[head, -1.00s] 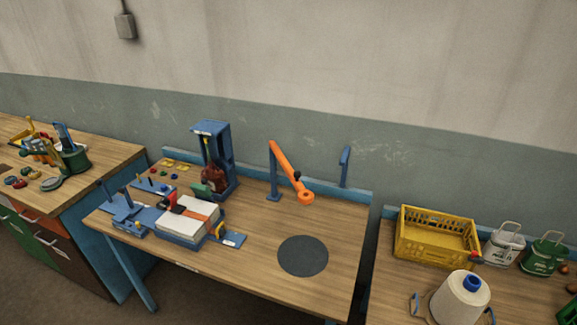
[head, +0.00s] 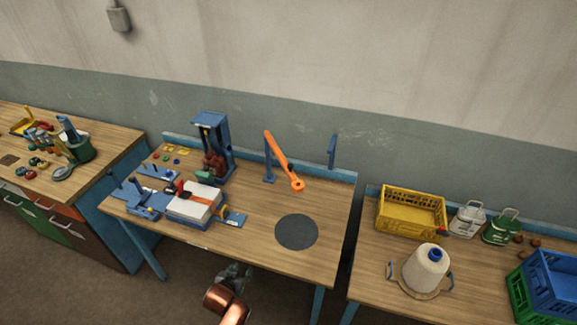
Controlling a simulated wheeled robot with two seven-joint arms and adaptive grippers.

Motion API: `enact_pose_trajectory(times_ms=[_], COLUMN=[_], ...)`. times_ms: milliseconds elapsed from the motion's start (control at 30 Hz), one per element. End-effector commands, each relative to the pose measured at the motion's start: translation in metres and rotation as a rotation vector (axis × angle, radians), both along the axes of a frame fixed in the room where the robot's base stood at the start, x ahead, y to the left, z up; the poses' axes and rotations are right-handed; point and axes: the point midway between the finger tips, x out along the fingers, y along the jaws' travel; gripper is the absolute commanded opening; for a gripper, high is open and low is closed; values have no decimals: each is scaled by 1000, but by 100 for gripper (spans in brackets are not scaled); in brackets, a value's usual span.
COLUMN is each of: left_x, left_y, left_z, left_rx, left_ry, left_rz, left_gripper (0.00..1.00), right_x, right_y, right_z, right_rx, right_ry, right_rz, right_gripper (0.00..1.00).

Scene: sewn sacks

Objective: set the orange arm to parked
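The orange arm (head: 280,158) stands at the back of the middle bench. Its upper end is at a blue post (head: 268,160), and it slants down to the right to a round orange end above the bench top. A second, separate blue post (head: 332,152) stands to its right, apart from the arm. My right gripper is not in view.
A dark round mat (head: 297,232) lies on the bench in front of the orange arm. A blue press (head: 212,135) and a white block (head: 196,198) in a blue fixture stand to the left. A yellow crate (head: 411,215) is on the right bench. The bench around the mat is clear.

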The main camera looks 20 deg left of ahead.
Motion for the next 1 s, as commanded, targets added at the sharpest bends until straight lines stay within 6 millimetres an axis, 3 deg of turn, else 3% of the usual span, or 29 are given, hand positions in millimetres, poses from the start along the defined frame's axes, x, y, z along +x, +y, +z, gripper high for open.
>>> enact_pose_trajectory(times_ms=[33, 100, 167, 367, 567, 700, 833, 1000], left_x=[4, 7, 29, 92, 153, 190, 214, 231], left_y=[0, 0, -4, -21, -47, -71, -91, -100], left_z=[27, 55, 66, 125, 204, 267, 297, 309], left_rx=[0, -1, -5, -21, -50, -78, -101, -110], left_ry=[-22, -49, -102, -287, -495, -644, -738, -769], left_rz=[4, 10, 5, -19, -69, -121, -172, -192], left_gripper=[36, 36, 36, 36, 36, 36, 36, 36], right_x=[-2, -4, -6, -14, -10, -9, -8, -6], right_y=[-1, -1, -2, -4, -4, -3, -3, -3], right_z=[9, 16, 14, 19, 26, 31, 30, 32], right_rx=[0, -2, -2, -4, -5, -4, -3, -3], right_ry=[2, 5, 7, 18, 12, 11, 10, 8], right_rz=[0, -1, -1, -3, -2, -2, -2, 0], right_gripper=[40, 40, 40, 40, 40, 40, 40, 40])
